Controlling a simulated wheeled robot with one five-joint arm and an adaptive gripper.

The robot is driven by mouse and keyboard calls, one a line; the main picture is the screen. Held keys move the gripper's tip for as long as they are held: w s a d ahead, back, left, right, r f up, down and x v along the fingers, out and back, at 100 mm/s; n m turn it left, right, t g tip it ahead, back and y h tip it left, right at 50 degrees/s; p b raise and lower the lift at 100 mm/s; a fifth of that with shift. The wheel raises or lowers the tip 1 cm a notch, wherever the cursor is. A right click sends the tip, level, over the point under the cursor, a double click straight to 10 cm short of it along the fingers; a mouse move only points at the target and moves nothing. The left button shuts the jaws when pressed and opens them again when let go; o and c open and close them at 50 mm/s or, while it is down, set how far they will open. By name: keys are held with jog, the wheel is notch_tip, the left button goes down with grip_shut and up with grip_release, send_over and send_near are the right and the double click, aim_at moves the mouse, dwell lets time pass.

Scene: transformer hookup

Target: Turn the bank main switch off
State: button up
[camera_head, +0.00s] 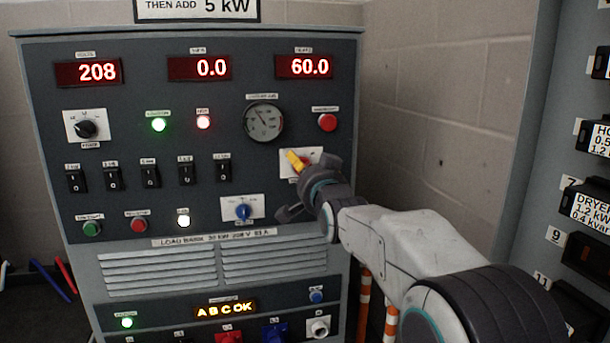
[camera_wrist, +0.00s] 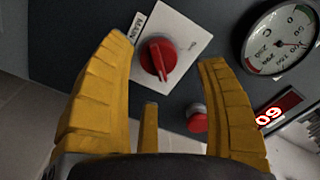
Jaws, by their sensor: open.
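The bank main switch is a red rotary knob (camera_wrist: 157,60) on a white plate marked MAIN. In the wrist view its ridged handle runs nearly upright in the picture. In the head view its white plate (camera_head: 316,153) is at the right of the load bank panel, and my gripper hides much of the knob. My gripper (camera_head: 300,161) is in front of it. In the wrist view my gripper's yellow fingers (camera_wrist: 168,55) are spread open, with the knob showing in the gap between them, nearer the left finger. I see no finger closed on the knob; contact cannot be told.
A red button (camera_head: 327,122) sits above the switch; a round gauge (camera_head: 264,122) is up and left. A blue knob (camera_head: 243,211) is at lower left, with several black rocker switches (camera_head: 150,176) further left. A breaker panel (camera_head: 545,150) stands at the right.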

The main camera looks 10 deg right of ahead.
aim_at(305, 164)
jog(key=shift+w, duration=1.65)
jog(key=shift+r, duration=0.15)
jog(key=c, duration=1.2)
